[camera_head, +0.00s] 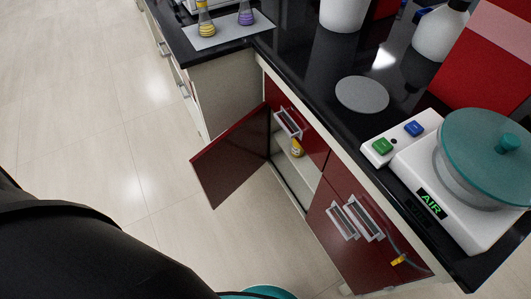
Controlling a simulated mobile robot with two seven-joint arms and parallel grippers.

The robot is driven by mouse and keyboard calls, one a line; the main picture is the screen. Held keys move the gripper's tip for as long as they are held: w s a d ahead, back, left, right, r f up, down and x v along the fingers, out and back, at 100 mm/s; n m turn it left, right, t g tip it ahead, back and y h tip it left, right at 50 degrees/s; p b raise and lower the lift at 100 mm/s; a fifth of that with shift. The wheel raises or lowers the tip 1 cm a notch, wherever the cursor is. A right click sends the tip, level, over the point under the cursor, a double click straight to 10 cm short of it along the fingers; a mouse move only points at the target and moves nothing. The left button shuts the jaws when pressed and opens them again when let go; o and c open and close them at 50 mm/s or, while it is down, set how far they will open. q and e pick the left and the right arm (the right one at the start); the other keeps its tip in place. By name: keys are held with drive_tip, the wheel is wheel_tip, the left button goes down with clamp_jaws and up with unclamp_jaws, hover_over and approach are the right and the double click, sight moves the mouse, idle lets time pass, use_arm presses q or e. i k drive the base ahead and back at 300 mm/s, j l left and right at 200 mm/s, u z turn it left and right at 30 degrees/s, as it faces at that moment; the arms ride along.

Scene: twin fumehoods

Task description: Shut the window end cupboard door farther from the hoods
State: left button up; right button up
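A dark red cupboard door (232,157) stands wide open, swung out to the left over the floor. It belongs to a cupboard (290,182) under the black worktop, and its pale interior shows. A small yellow-labelled bottle (297,148) is inside on a shelf. A red front with a handle (288,122) lies above the opening. To the right, a red front (335,235) with two handles looks closed. Neither of my grippers shows. A large black shape at the lower left hides part of the floor, and I cannot tell which part of me it is.
The black worktop (305,62) carries a grey disc (362,95), a white device with a teal lid (490,155) and a white tray with flasks (229,29). A cable hangs by the right-hand handles. Pale floor (90,130) left of the open door is clear.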

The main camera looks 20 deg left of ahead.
sight(227, 162)
drive_tip(key=j+z, duration=0.25)
drive_tip(key=j, duration=0.2)
drive_tip(key=j+z, duration=0.25)
drive_tip(key=j, duration=0.25)
drive_tip(key=k+j+z, duration=0.25)
drive_tip(key=j, duration=0.15)
drive_tip(key=j+z, duration=0.2)
drive_tip(key=j, duration=0.3)
drive_tip(key=k+j+z, duration=0.25)
drive_tip(key=j, duration=0.15)
drive_tip(key=i, duration=0.1)
